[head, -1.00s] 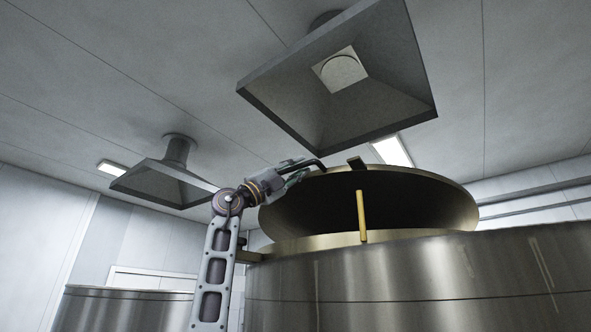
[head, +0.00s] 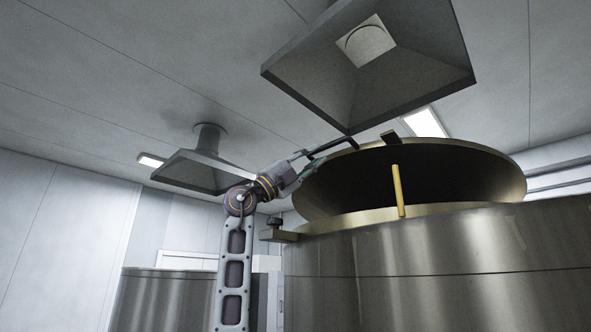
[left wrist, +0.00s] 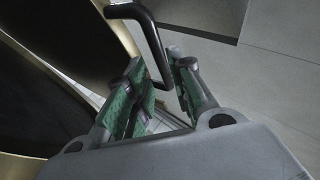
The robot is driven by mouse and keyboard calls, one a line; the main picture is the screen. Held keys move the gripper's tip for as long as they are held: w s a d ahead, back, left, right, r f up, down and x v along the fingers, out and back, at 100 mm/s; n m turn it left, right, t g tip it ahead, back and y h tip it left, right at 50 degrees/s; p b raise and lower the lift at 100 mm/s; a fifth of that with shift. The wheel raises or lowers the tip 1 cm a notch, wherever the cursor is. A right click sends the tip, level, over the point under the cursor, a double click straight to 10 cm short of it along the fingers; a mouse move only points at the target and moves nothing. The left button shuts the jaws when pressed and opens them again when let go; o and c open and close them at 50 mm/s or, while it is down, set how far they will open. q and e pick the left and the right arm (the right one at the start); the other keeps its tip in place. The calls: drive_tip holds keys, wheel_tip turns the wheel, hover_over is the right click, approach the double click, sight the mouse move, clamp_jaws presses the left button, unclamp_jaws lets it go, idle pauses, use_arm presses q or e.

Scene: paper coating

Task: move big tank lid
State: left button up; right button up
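The big tank lid (head: 445,150) is a round, brass-coloured disc with a dark underside. It stands tilted open above the steel big tank (head: 430,255). A black bent handle (head: 338,145) sticks out at its upper left edge and also shows in the left wrist view (left wrist: 150,38). My left gripper (head: 310,162) is at this handle, left of the lid. In the left wrist view its green-padded fingers (left wrist: 164,80) are spread, with the handle's end between them and a gap showing. Contact with the handle is unclear. My right gripper is out of view.
A yellow rod (head: 398,190) stands at the tank's opening. A large grey hood (head: 320,75) hangs above the lid, and a smaller hood (head: 200,165) hangs further left. A second steel tank (head: 165,300) stands at lower left.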

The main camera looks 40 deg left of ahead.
use_arm(q)
drive_tip(key=shift+v, duration=2.8)
